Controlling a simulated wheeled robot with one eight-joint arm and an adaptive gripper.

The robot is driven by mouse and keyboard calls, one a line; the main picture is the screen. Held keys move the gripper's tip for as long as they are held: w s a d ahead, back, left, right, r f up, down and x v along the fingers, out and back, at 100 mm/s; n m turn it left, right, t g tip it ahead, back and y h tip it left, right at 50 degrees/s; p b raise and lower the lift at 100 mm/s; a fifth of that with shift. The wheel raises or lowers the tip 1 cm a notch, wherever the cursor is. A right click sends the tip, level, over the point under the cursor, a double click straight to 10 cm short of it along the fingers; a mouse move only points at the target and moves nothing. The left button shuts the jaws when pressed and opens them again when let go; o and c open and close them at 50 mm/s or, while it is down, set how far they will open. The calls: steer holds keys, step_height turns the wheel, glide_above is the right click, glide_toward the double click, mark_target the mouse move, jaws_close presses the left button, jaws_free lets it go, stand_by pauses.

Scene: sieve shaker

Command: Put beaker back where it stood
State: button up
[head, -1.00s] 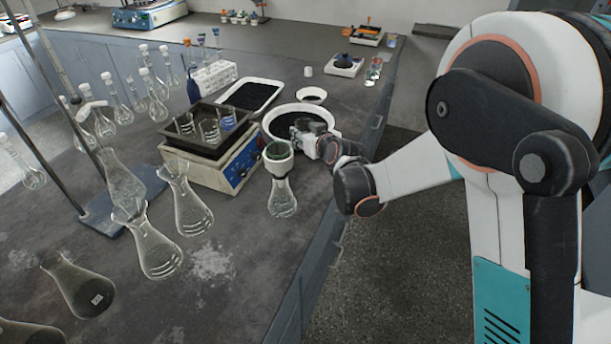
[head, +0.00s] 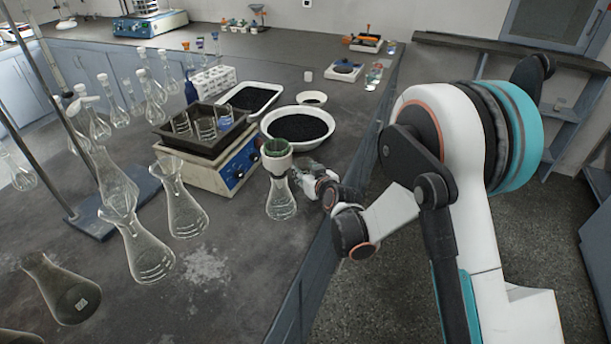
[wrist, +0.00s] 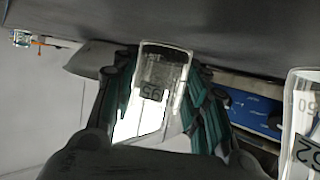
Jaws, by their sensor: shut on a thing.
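A small clear beaker (wrist: 163,88) with dark markings is between the two dark-green-padded fingers of my gripper (wrist: 164,72) in the wrist view. My gripper is shut on it. In the head view my gripper (head: 308,180) is near the bench's right edge, just right of a conical flask (head: 281,203). The held beaker cannot be made out clearly there. Several glass beakers (head: 206,129) stand in the dark tray (head: 170,140) on top of the shaker (head: 238,165).
A white funnel (head: 278,165) with a green inside sits on the conical flask, close to my gripper. A white bowl of dark grains (head: 272,118) stands behind. Large flasks (head: 145,250) fill the left. A marked glass vessel (wrist: 303,125) is at the wrist view's right edge.

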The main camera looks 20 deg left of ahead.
steer(key=shift+r, duration=0.1)
steer(key=o, duration=1.1)
steer(key=shift+s+d+r, duration=0.1)
steer(key=shift+s, duration=0.05)
steer(key=p+v, duration=0.3)
steer(key=v, duration=0.8)
steer(key=shift+s+d+r, duration=0.1)
steer(key=shift+s+d, duration=0.05)
steer(key=shift+s, duration=0.15)
